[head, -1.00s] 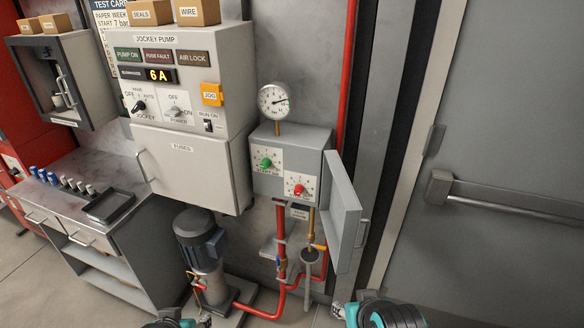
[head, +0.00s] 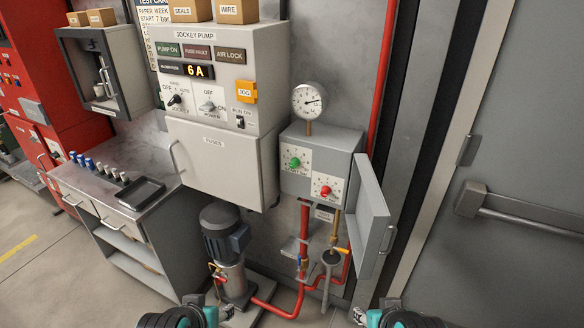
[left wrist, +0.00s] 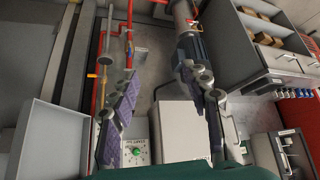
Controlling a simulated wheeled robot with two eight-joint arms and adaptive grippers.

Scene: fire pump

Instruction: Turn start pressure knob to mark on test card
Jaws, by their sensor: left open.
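A grey switch box (head: 318,150) on the wall carries a green knob (head: 295,161) and, lower right, a red knob (head: 325,190), each on a white scale. Their labels are too small to read surely. The box's grey door stands open on the right. The green knob also shows in the left wrist view (left wrist: 136,152). My left gripper (left wrist: 160,80) is open and empty, apart from the knobs. My right gripper (head: 370,308) is low in the head view; its jaws are unclear.
A round gauge (head: 309,100) stands above the box. The open box door (head: 371,218) juts out on the right. A jockey pump panel (head: 213,75) and fuse cabinet (head: 215,160) are on the left. A pump (head: 226,250) and red pipes (head: 285,308) stand below.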

